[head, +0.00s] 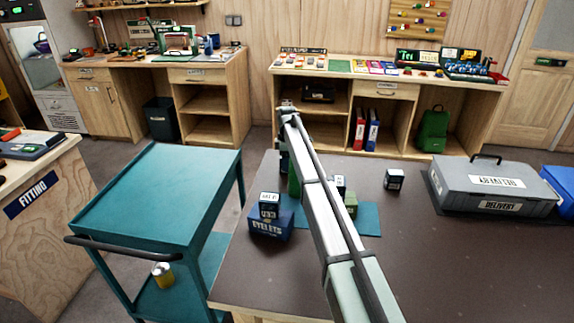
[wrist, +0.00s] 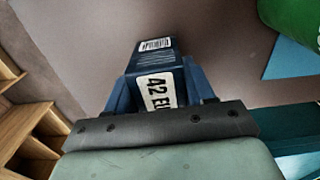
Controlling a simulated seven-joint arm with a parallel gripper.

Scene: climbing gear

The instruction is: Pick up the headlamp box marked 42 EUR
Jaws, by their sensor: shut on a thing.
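The headlamp box (wrist: 172,48) is dark blue, with a white label reading "42 EU", its end cut off by my gripper, and a barcode label on another face. In the wrist view it sits between the two fingers of my gripper (wrist: 160,84), which is shut on it. In the head view my arm reaches over the dark table, and its links hide most of my gripper. A small dark blue patch shows just left of the arm there; I cannot tell if it is the box. I cannot tell whether the box touches the table.
On the table (head: 455,270) stand an eyelets box (head: 270,226) with a smaller box (head: 269,203) on top, a lone dark box (head: 394,180) and a grey delivery case (head: 495,187). A teal mat (head: 368,220) lies beneath my arm. A teal cart (head: 165,190) stands at left.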

